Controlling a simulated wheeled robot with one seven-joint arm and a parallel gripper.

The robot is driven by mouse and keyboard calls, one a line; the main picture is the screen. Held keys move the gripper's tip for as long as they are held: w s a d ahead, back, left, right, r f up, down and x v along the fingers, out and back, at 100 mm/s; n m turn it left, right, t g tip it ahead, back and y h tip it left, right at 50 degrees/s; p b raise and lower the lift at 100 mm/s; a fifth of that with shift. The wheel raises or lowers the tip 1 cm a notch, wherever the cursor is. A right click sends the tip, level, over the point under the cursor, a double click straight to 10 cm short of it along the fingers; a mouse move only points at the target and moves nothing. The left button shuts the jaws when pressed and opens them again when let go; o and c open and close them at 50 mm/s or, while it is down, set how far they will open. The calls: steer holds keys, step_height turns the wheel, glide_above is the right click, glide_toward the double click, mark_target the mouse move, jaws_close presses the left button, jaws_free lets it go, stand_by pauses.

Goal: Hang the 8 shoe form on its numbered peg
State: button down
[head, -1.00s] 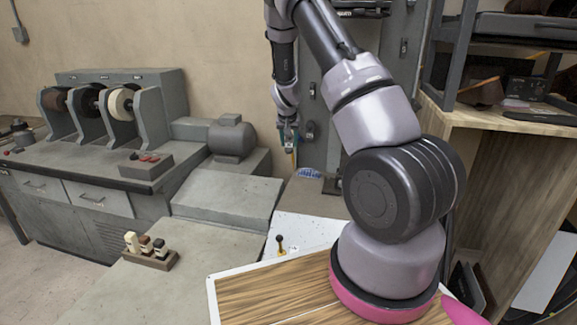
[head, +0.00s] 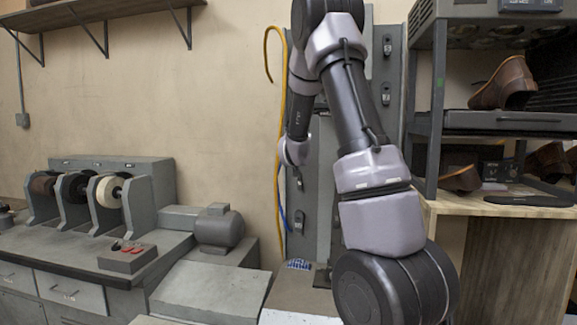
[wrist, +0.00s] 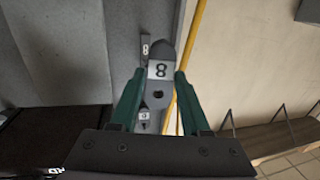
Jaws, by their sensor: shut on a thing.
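In the wrist view the shoe form (wrist: 159,92) is a dark grey piece with a white label reading 8 and a dark hole below the label. My gripper (wrist: 160,74) has two green fingers shut on its sides. A small number plate (wrist: 146,47) reading 8 is on the grey panel, just left of the form's upper end. I cannot tell whether form and panel touch. The peg by that plate is not clearly seen. In the head view the grey peg panel (head: 325,180) stands behind my arm, which hides part of it. The form cannot be made out there.
Another number plate (wrist: 144,116) shows below, between the fingers. A yellow hose (head: 280,130) hangs at the panel's left edge. A metal rack (head: 490,122) with brown shoes stands at right. A grinding machine (head: 110,165) stands at left. Bare wall lies between.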

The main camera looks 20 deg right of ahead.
steer(key=w+d+r, duration=0.1)
steer(key=w+d, duration=0.4)
steer(key=w, duration=0.2)
steer(key=shift+w+d, duration=0.2)
steer(key=shift+w, duration=0.1)
stand_by(0.5)
steer(key=shift+d+x, duration=0.2)
steer(key=shift+x, duration=0.6)
steer(key=shift+d+x, duration=0.15)
steer(key=shift+x, duration=0.65)
stand_by(2.1)
steer(key=shift+s, duration=0.15)
steer(key=shift+c, duration=1.5)
jaws_free()
steer(key=shift+f, duration=0.1)
